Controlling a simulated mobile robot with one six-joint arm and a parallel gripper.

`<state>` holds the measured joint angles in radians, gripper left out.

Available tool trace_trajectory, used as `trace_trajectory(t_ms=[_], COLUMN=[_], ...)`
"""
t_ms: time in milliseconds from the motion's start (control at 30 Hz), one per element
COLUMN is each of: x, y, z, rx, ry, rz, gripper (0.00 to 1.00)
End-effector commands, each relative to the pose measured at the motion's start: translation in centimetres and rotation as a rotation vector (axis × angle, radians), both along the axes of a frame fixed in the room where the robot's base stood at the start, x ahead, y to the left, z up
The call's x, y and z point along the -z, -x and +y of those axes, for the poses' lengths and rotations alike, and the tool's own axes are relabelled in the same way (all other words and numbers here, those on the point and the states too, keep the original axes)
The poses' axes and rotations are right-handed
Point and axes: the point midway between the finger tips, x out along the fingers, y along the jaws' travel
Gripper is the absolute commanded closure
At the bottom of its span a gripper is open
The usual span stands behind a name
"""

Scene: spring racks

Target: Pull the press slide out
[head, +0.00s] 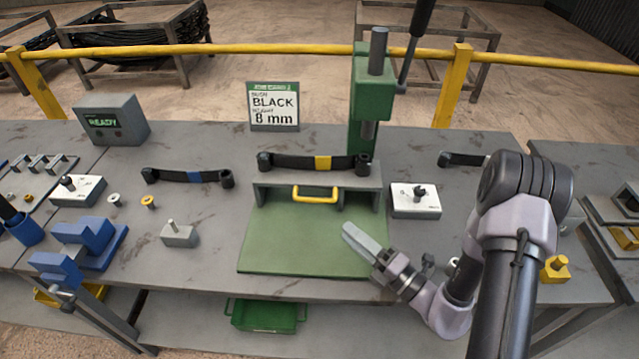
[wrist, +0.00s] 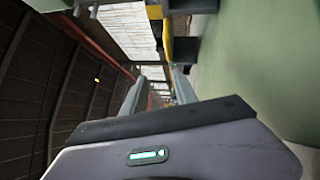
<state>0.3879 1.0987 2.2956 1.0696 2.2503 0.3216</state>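The press slide shows in the head view as a grey block with a yellow U-shaped handle (head: 315,199) on its front, at the back of the green mat. A black leaf spring (head: 300,162) with a yellow band lies across the top. The green press (head: 370,95) stands behind it. My gripper (head: 347,229) is over the right part of the mat, in front of the handle and to its right, apart from it. In the wrist view the two fingers (wrist: 157,90) stand apart with nothing between them. A yellow piece (wrist: 167,40), probably the handle, shows beyond them.
The green mat (head: 290,245) is bare in front of the slide. A white block with a black knob (head: 415,205) stands to the right. A sign (head: 273,106) reads BLACK, 8 mm.

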Motion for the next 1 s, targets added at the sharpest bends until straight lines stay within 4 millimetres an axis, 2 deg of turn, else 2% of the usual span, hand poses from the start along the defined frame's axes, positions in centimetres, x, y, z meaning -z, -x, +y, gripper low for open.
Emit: trace_trajectory(t_ms=[67,167,367,800,1000], x=[1.4,1.8,1.3,-0.1,-0.4], y=[-0.3,-0.8,-3.3,-10.4,-12.3], z=[-0.9,-0.9,1.7,8.5,10.4], rx=[0.050,0.068,0.060,0.061,0.061], ry=[-0.033,-0.043,-0.040,-0.041,-0.040], rz=[0.045,0.060,0.054,0.053,0.055], gripper=[0.66,0.66,0.66,0.66,0.66])
